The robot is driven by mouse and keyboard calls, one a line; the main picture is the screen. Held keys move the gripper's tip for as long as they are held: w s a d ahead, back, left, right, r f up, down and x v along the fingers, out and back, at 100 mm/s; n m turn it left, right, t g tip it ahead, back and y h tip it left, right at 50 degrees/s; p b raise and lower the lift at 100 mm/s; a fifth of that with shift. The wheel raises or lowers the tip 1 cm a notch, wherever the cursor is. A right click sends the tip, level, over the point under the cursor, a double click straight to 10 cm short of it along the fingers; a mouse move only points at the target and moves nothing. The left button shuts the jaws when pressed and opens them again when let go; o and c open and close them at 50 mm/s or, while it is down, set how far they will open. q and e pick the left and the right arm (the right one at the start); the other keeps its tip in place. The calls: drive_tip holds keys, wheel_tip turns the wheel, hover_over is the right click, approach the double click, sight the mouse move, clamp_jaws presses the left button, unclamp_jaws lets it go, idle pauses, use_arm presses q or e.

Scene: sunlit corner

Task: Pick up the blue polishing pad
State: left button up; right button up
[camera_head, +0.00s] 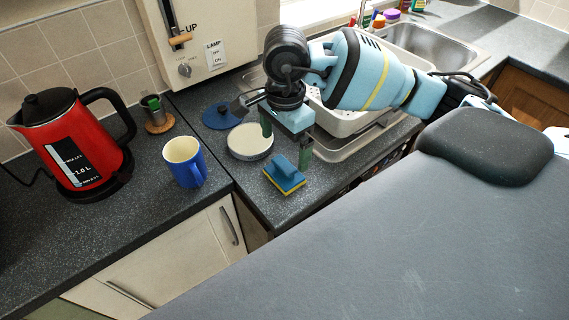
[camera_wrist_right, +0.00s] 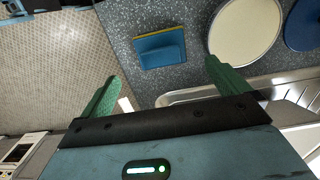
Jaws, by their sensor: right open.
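A blue pad with a yellow lower layer and a raised blue grip (camera_head: 285,175) lies on the dark speckled counter near its front edge. In the right wrist view the pad (camera_wrist_right: 160,47) is beyond the fingertips, between their directions. My right gripper (camera_head: 285,139) is open and empty, its green fingers (camera_wrist_right: 163,70) pointing down above the counter, just behind the pad and apart from it. A flat blue disc (camera_head: 222,115) with a dark knob lies farther back. My left gripper is out of view.
A cream round dish (camera_head: 250,141) sits close behind the pad. A blue mug (camera_head: 184,162) and a red kettle (camera_head: 75,145) stand to the left. A white dish rack (camera_head: 342,122) on a metal tray is to the right. The counter's front edge is close to the pad.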

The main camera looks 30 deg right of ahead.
sight(284, 164)
drive_tip(key=shift+w+d+r, duration=0.1)
drive_tip(key=shift+d+r, duration=0.05)
drive_tip(key=shift+d, duration=0.15)
drive_tip(key=shift+a+f, duration=0.1)
drive_tip(key=shift+f, duration=0.35)
drive_tip(key=shift+a+f+p, duration=0.2)
drive_tip(key=shift+f+p, duration=0.15)
drive_tip(key=shift+f, duration=3.1)
drive_tip(key=c, duration=1)
drive_tip(key=shift+r, duration=0.1)
